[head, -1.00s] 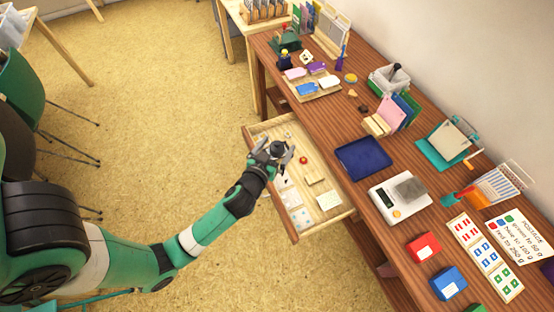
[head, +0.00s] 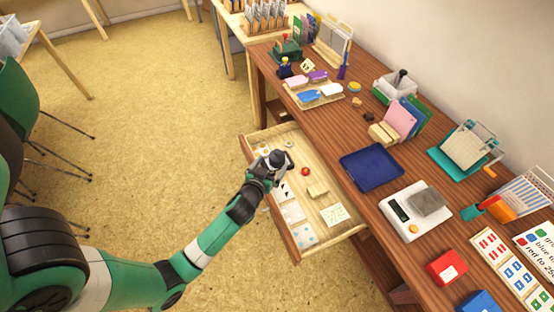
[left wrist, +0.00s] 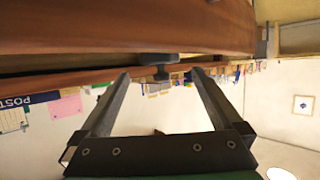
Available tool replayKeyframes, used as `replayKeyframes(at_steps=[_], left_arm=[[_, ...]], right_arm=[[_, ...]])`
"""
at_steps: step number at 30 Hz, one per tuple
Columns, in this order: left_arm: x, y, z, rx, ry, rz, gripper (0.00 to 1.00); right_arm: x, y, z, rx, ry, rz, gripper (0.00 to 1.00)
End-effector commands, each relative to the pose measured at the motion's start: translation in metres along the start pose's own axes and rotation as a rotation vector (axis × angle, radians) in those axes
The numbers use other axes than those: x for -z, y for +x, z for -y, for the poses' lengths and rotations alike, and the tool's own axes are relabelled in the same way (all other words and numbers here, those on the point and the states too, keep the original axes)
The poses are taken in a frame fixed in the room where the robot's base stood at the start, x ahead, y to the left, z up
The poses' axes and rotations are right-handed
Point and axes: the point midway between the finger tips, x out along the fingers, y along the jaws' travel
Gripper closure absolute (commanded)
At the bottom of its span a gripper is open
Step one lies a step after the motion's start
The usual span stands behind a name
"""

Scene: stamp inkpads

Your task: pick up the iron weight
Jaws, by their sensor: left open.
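The iron weight (head: 277,158) appears as a small dark rounded thing in the open wooden drawer, partly hidden by my left gripper. In the left wrist view a dark knobbed shape (left wrist: 158,62), which looks like the weight, sits beyond and between the two fingertips. My left gripper (head: 274,166) is open, over the drawer and right at the weight in the head view. In the left wrist view its fingers (left wrist: 160,76) are spread apart with nothing clamped between them. I cannot tell whether they touch the weight. My right gripper is not in view.
The open drawer (head: 299,249) also holds a red ball-like item (head: 305,171), a small wooden block (head: 318,190) and several cards. The desk above carries a blue tray (head: 371,166), a white scale (head: 404,222) with a grey block (head: 426,202), and inkpads (head: 447,267).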

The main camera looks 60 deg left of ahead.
Motion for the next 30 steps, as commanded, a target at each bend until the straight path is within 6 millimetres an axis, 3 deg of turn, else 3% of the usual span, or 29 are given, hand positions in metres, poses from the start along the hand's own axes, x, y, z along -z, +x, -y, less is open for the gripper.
replayKeyframes(at_steps=[8, 16, 30], left_arm=[[-0.002, 0.045, 0.002, 0.001, -0.002, -0.003, 0.0], [0.0, 0.049, 0.001, -0.001, 0.0, -0.002, 0.0], [0.0, 0.049, 0.001, -0.001, 0.0, -0.002, 0.83]], right_arm=[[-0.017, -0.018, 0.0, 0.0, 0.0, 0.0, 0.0], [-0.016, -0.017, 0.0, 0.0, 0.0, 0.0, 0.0], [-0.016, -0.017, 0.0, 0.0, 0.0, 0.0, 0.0]])
